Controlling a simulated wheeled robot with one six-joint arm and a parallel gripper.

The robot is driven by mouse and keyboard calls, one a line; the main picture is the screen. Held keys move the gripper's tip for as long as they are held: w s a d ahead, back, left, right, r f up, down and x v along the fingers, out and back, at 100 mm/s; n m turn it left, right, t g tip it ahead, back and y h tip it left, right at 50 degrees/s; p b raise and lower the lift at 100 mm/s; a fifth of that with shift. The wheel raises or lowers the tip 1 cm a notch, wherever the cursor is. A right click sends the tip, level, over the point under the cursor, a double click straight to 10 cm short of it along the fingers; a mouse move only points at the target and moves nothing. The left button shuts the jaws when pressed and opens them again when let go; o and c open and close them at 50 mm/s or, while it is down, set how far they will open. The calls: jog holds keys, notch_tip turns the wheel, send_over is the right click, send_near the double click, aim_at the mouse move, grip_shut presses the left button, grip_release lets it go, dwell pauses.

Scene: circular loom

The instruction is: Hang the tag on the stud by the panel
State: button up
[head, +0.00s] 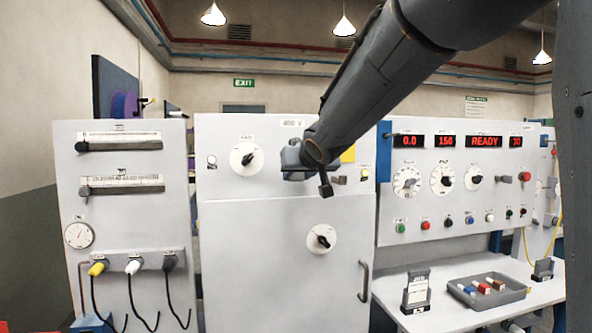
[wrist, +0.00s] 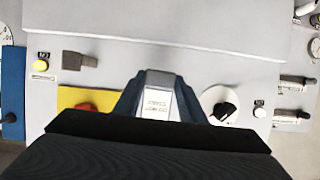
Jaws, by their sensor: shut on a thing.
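My gripper (wrist: 157,98) is shut on a pale tag (wrist: 157,103) with small print, held between its two blue-grey fingers. In the head view my gripper (head: 297,165) is in front of the upper part of the white cabinet, and the tag cannot be made out there. A short grey block-like stud (wrist: 80,61) sticks out of the cabinet face, left of the tag in the wrist view and apart from it. In the head view the stud (head: 340,179) shows just right of my gripper, beside a small yellow button (head: 365,174).
A yellow plate (wrist: 80,97) with a red part is partly hidden behind my gripper. A white dial (head: 246,157) is left of my gripper, another dial (head: 321,239) below. The control panel (head: 460,240) stands right, above a table with a grey tray (head: 487,302).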

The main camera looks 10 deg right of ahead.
jog(key=shift+s+r, duration=0.1)
jog(key=shift+s, duration=0.1)
jog(key=shift+s+r, duration=0.15)
jog(key=shift+s, duration=1.15)
jog(key=shift+s+r, duration=0.1)
jog(key=shift+s, duration=1.2)
